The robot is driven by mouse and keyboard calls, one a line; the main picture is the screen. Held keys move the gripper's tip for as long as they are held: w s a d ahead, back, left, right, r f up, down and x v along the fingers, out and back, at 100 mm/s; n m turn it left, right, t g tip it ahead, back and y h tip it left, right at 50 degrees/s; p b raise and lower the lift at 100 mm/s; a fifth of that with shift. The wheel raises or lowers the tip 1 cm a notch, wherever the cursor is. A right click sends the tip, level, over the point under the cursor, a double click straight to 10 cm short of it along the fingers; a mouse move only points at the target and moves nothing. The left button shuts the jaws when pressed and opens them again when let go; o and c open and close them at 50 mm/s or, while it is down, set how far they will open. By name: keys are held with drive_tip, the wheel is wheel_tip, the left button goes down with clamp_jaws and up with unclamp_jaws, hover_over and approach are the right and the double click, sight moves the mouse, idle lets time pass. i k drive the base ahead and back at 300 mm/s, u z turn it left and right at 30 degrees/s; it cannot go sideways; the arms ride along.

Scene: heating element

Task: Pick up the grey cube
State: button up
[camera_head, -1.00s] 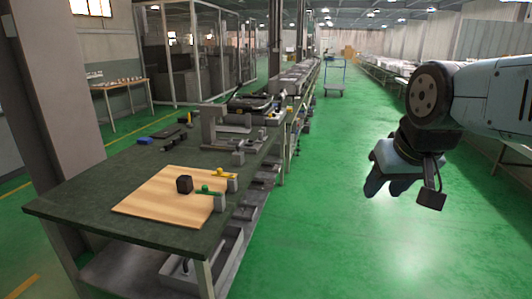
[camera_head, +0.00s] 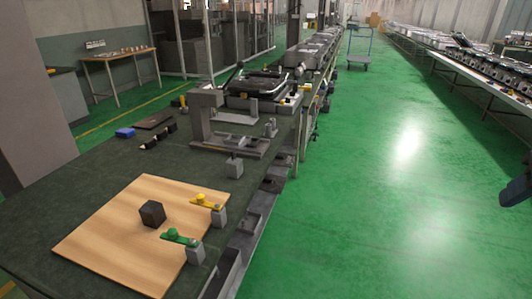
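A dark grey cube (camera_head: 152,213) sits on the light wooden board (camera_head: 105,235) on the near part of the workbench. The cube stands apart from the green-topped and yellow-topped pieces on the board's right side. My gripper (camera_head: 517,191) shows only as a dark blue piece at the right picture edge, far to the right of the cube and over the green floor. The rest of it is cut off, so I cannot see whether it is open or shut. Nothing touches the cube.
A green lever on a grey block (camera_head: 196,253) and a yellow lever on a grey block (camera_head: 219,216) stand at the board's right edge. Another small grey block (camera_head: 234,167) and a grey fixture (camera_head: 202,115) stand behind. A blue object (camera_head: 125,132) lies at the left.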

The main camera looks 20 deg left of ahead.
sight(234, 170)
drive_tip(key=u, duration=0.25)
drive_tip(key=i, duration=0.95)
drive_tip(key=u, duration=0.75)
drive_tip(key=i, duration=0.4)
drive_tip(key=u, duration=0.35)
drive_tip(key=k, duration=0.9)
drive_tip(key=u, duration=0.2)
drive_tip(key=i, duration=0.9)
drive_tip(key=z, duration=0.1)
